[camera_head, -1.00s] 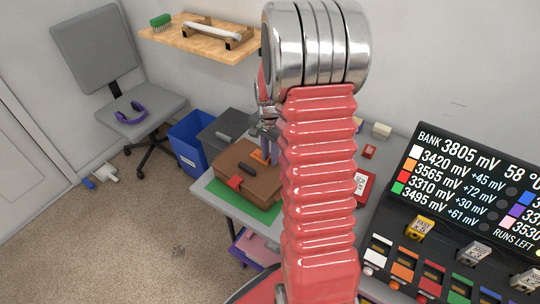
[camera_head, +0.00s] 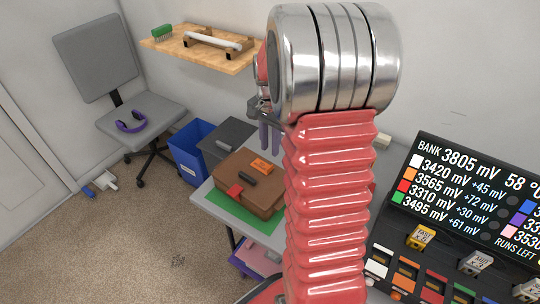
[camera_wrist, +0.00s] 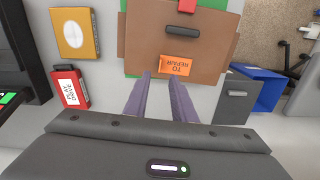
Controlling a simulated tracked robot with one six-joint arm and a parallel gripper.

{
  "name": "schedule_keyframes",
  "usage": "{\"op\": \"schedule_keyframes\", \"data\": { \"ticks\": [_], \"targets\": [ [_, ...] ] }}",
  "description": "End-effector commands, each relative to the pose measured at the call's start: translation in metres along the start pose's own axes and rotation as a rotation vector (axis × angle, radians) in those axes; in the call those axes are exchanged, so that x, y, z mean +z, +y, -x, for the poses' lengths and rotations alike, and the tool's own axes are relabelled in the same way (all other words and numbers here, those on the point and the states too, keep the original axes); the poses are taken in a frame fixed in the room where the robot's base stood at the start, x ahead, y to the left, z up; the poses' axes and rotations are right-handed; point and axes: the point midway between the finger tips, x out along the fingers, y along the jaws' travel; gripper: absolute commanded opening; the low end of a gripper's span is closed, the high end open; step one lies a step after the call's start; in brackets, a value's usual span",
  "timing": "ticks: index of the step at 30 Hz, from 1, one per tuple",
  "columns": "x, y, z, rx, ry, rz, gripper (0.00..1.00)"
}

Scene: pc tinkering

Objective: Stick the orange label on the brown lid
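The orange label (camera_head: 262,167) lies on the brown lid (camera_head: 226,168) of a case, near its back edge. In the wrist view the label (camera_wrist: 176,65), printed "TO REPAIR", lies flat against the lid (camera_wrist: 146,40) by its near edge. My gripper (camera_head: 268,148) is above the case, apart from the label. In the wrist view its two purple fingers (camera_wrist: 161,75) stand apart with nothing between them, their tips just beside the label. My red arm hides part of the table in the head view.
The case stands on a green mat (camera_head: 237,215) on the grey table. A dark grey box (camera_head: 222,135) and a blue bin (camera_head: 190,145) are behind and left. In the wrist view a red box (camera_wrist: 70,90) and a yellow item (camera_wrist: 75,35) lie left.

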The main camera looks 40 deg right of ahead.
Motion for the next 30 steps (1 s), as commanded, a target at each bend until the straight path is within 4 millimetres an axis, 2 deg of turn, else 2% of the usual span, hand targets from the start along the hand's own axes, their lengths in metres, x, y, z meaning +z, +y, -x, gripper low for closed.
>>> {"op": "schedule_keyframes", "data": {
  "ticks": [3, 9, 30],
  "targets": [
    [0.000, 0.000, 0.021, -0.002, 0.002, 0.000, 0.24],
    [0.000, 0.000, 0.042, 0.000, 0.001, 0.000, 0.24],
    [0.000, 0.000, 0.045, 0.001, -0.001, 0.007, 0.24]
  ]
}}
